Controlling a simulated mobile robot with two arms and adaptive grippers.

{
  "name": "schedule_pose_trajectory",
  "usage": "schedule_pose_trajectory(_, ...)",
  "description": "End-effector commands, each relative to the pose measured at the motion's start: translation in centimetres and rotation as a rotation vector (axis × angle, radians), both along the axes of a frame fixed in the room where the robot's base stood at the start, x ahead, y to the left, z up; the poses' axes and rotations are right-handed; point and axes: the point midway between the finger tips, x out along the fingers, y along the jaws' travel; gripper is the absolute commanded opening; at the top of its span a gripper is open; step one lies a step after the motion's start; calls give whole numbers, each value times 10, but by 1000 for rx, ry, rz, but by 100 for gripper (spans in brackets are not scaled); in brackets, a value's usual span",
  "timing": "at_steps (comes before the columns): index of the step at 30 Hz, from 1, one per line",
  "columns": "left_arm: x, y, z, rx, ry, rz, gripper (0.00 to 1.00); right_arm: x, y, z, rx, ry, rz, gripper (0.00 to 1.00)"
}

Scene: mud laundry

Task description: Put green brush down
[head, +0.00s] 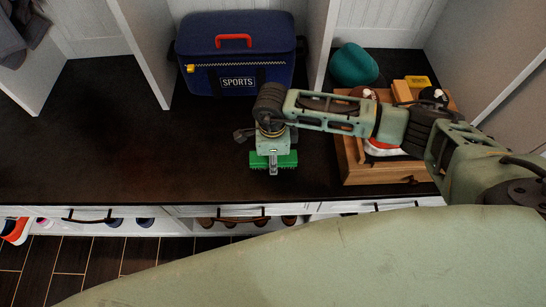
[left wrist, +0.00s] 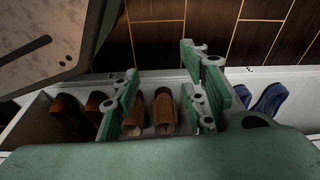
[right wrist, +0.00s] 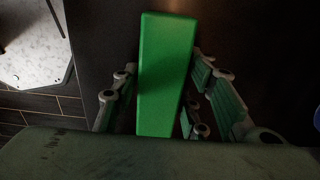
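The green brush (head: 287,161) is at the dark bench top (head: 120,140), left of the wooden tray, with its long side across the picture. I cannot tell whether it rests on the top or hangs just above. My right gripper (head: 272,160) is over it, one finger in front of its near side. In the right wrist view the brush (right wrist: 165,75) lies between the fingers of my right gripper (right wrist: 162,95), which look open, with a narrow dark gap at the left finger. My left gripper (left wrist: 165,90) is open and empty above shoes; it is not in the head view.
A blue sports bag (head: 238,50) stands at the back. A wooden tray (head: 350,165) with several items is at the right; a teal rounded thing (head: 353,64) is behind it. Brown shoes (left wrist: 165,112) and blue shoes (left wrist: 270,99) sit in the compartments below. The bench's left part is clear.

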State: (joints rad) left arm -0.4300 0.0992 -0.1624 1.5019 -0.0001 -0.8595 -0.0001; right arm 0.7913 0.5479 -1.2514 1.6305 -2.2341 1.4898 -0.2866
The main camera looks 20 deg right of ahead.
Motion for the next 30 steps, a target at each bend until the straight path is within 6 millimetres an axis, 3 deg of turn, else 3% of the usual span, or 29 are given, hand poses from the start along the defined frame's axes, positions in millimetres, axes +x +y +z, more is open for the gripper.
schedule_pose_trajectory(3, 0, 0, 0, 0, 0, 0, 40, 0, 0, 0, 0, 0, 0, 52)
schedule_pose_trajectory(16, -11, 2, -8, 2, 16, 0, 40, 0, 0, 4, 0, 0, 0, 52)
schedule_pose_trajectory(30, -32, 4, -34, 3, 33, -5, 40, 1, 1, 102, 0, -4, 0, 52)
